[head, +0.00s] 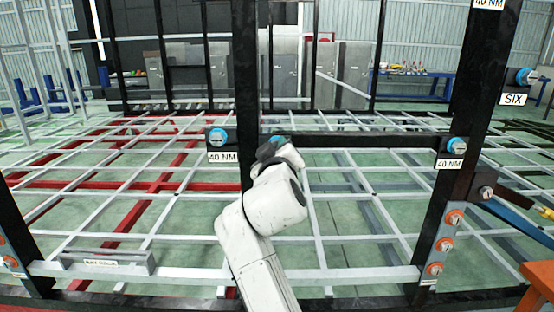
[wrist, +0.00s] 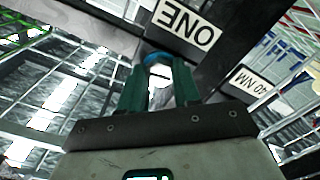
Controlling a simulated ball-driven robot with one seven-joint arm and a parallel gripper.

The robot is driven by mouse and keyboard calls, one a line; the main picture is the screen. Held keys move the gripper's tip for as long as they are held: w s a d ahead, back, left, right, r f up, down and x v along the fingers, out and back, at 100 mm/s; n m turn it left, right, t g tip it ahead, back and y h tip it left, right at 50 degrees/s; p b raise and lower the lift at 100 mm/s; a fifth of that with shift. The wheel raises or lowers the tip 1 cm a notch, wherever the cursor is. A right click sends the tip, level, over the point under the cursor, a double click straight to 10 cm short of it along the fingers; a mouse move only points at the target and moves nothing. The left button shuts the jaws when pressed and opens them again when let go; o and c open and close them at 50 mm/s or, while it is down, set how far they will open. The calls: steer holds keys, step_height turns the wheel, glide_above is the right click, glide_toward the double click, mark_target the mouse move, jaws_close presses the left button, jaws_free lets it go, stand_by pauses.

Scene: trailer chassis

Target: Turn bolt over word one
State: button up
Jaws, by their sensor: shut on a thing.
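The label with the word ONE (wrist: 187,22) shows upside down on a black beam in the wrist view. A bolt with a blue collar (wrist: 157,58) sits next to that label, between the green fingers of my gripper (wrist: 153,82). The fingers are shut on the bolt, and its head is partly hidden by them. In the head view my gripper (head: 268,152) reaches the black upright post, and a bit of the blue collar (head: 279,138) shows above it. The ONE label is hidden behind my arm there.
Other blue-collared bolts sit by 40 NM labels at left (head: 217,136) and right (head: 456,146), and by the SIX label (head: 513,99). Several orange-collared bolts (head: 445,244) are on the right post. A black crossbeam (head: 350,141) runs right from my gripper.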

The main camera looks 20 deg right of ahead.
steer(key=shift+f+m+b, duration=0.15)
steer(key=shift+m+b, duration=3.6)
steer(key=shift+m, duration=2.75)
steer(key=o, duration=1.1)
steer(key=shift+c, duration=0.2)
steer(key=shift+s+a, duration=0.1)
steer(key=shift+s, duration=0.05)
steer(key=v, duration=1)
steer(key=shift+s+p, duration=0.3)
steer(key=shift+p, duration=0.05)
